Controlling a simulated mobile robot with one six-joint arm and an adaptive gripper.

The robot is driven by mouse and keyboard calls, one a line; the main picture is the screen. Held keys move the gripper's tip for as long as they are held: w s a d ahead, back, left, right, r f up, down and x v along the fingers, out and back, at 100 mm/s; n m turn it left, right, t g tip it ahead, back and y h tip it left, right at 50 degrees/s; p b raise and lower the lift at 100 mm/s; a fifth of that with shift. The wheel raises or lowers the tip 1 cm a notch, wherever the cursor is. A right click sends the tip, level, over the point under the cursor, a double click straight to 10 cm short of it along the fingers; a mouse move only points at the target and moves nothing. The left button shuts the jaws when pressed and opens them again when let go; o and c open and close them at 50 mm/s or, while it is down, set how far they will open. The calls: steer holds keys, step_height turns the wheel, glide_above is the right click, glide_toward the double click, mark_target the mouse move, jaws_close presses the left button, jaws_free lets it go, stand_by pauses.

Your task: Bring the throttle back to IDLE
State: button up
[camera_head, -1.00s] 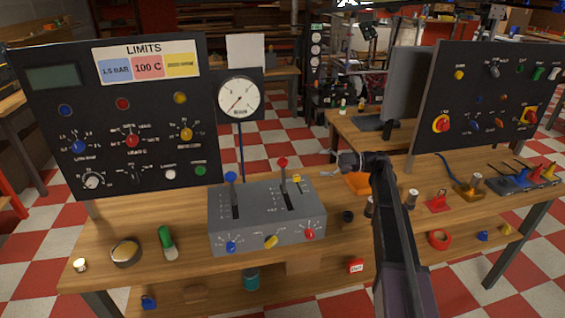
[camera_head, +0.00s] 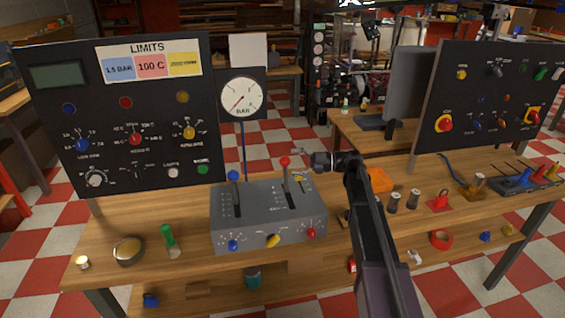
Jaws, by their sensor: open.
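A grey control box (camera_head: 270,222) stands on the wooden bench with two slotted levers. The left lever has a blue knob (camera_head: 233,175) and the right lever has a red knob (camera_head: 285,161). Both stand up from their slots. Lettering beside the slots is too small to read, so I cannot tell which lever is the throttle. My gripper (camera_head: 300,152) is open, just right of the red knob and near its height, pointing left. I see no clear contact; depth between them is hard to judge.
A small yellow part (camera_head: 299,178) sits on the box's top right, under my gripper. A pressure gauge (camera_head: 241,98) and a black LIMITS panel (camera_head: 125,125) stand behind. A green-capped tube (camera_head: 168,238) and a round tin (camera_head: 128,251) lie left of the box.

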mark_target(285, 162)
steer(key=shift+s+a, duration=0.1)
steer(key=shift+a, duration=1.6)
